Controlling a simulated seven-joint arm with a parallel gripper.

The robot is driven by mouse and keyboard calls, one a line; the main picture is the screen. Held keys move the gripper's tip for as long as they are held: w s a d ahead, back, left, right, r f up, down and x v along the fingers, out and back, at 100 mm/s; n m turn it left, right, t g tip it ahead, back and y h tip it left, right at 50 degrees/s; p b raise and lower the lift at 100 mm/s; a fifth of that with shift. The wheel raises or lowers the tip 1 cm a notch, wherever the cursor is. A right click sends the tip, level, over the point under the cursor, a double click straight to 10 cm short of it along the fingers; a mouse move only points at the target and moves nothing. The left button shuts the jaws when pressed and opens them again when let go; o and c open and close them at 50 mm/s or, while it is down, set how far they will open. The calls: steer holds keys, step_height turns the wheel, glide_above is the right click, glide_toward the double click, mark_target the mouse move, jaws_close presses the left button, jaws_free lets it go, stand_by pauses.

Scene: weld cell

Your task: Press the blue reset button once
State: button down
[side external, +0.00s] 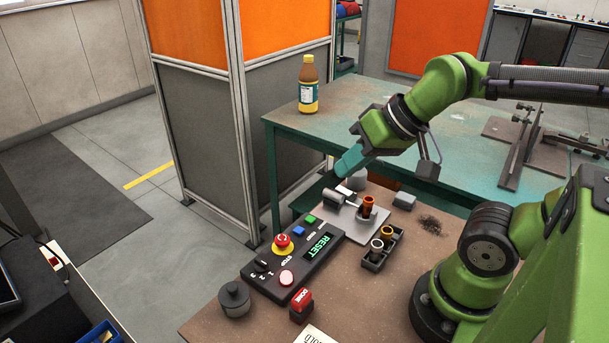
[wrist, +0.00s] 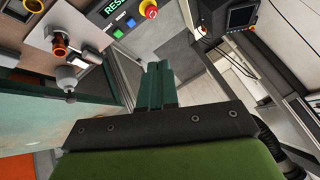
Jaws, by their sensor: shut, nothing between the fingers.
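The blue button (side external: 298,229) is on the black control panel (side external: 318,262), between a green button (side external: 311,219) and the red stop button (side external: 283,241). In the wrist view the blue button (wrist: 118,33) is at the upper left, beyond my fingers. My gripper (side external: 341,170) is shut and empty. It is up and to the right of the panel in the side view, apart from the button. The shut teal fingers also show in the wrist view (wrist: 158,68).
The panel also has a RESET display, a selector knob (side external: 262,265) and a pale red button (side external: 287,277). A metal fixture (side external: 345,200) with a copper-coloured piece (side external: 368,206) stands near the gripper.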

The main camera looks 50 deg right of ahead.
stand_by(0.6)
steer(key=m+g+y, duration=0.3)
steer(key=m+y, duration=0.3)
steer(key=m, duration=2.2)
glide_above(302, 227)
step_height(302, 227, down, 10)
steer(key=f, duration=0.1)
steer(key=shift+r, duration=0.25)
steer(key=shift+f, duration=4.45)
